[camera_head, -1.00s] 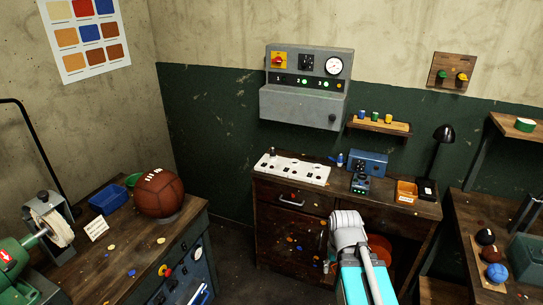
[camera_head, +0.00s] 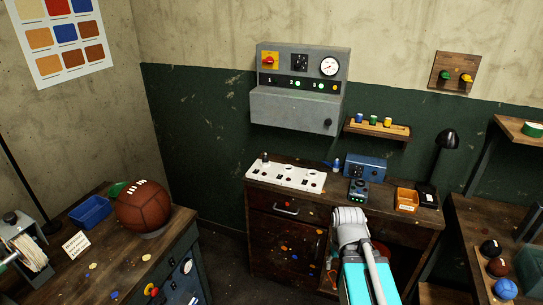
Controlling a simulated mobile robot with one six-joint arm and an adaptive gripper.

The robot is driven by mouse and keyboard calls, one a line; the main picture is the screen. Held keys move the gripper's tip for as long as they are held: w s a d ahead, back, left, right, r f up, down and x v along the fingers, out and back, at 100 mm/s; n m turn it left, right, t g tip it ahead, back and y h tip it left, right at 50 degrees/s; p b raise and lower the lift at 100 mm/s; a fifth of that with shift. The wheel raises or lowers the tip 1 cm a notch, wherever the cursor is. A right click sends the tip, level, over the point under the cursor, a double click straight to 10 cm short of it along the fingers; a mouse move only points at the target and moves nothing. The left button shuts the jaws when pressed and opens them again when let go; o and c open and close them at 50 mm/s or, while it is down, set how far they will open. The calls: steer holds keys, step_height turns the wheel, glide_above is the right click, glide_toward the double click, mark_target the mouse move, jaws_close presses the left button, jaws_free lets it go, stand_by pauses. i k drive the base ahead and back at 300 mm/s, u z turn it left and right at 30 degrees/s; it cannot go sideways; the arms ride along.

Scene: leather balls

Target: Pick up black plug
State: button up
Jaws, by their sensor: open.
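No black plug can be told for certain at this size. A small dark piece (camera_head: 265,157) stands upright at the left end of a white board with holes (camera_head: 290,177) on the wooden bench. Whether it is the black plug is unclear. Blue, green and yellow plugs (camera_head: 374,120) stand on a small wall shelf (camera_head: 362,130). My grey and cyan arm reaches up from the bottom in front of the bench. My gripper cannot be made out.
A grey panel (camera_head: 293,105) hangs above. A brown ball (camera_head: 143,206) sits on the left table (camera_head: 125,262).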

mark_target(265, 158)
steer(key=i, duration=1.35)
steer(key=u, duration=0.05)
